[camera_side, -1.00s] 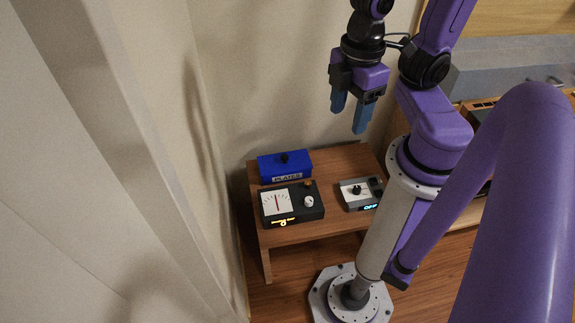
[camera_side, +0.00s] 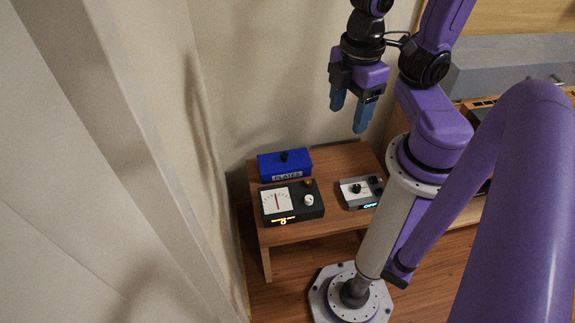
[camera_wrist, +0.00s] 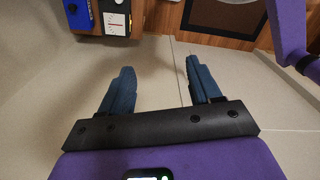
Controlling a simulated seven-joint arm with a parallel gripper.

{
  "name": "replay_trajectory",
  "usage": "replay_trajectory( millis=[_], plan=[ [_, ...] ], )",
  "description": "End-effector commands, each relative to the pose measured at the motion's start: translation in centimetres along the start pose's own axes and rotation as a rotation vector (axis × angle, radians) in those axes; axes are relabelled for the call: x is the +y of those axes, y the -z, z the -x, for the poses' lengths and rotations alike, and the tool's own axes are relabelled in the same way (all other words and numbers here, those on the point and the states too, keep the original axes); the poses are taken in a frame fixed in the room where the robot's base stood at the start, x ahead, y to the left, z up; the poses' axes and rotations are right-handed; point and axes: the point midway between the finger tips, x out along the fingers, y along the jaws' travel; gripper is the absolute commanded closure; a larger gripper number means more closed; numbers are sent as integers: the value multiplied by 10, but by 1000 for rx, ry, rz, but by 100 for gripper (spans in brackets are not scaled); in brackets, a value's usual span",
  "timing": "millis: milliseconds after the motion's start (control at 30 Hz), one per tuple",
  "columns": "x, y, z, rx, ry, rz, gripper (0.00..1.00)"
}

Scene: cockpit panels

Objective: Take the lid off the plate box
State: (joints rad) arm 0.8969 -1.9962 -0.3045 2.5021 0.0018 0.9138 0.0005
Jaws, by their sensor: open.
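The plate box (camera_side: 286,172) is blue with a "PLATES" label on its front and stands at the back left of the small wooden table. Its blue lid (camera_side: 284,159) is on top and has a black knob (camera_side: 284,156). In the wrist view the box (camera_wrist: 78,14) shows only partly, at the top left edge. My gripper (camera_side: 348,114) has blue fingers, is open and empty, and hangs high above the table, up and to the right of the box. The open fingers (camera_wrist: 157,88) also show in the wrist view.
A black meter box (camera_side: 314,212) with a white dial stands in front of the plate box. A grey device (camera_side: 361,193) with an "OFF" display is to its right. The wooden table (camera_side: 335,160) has bare room behind that device. A wall rises behind and left.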

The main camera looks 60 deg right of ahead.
Motion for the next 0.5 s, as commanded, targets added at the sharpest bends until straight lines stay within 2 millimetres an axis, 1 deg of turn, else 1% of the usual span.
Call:
replay_trajectory(
  millis=[167,267,367,467,500],
  plan=[
    [0,1,0,0,1,-4,37],
    [4,9,-4,1,8,-42,37],
    [15,27,-13,8,23,-128,37],
    [33,51,-27,22,42,-258,37],
    [43,61,-34,29,49,-317,37]
  ],
)
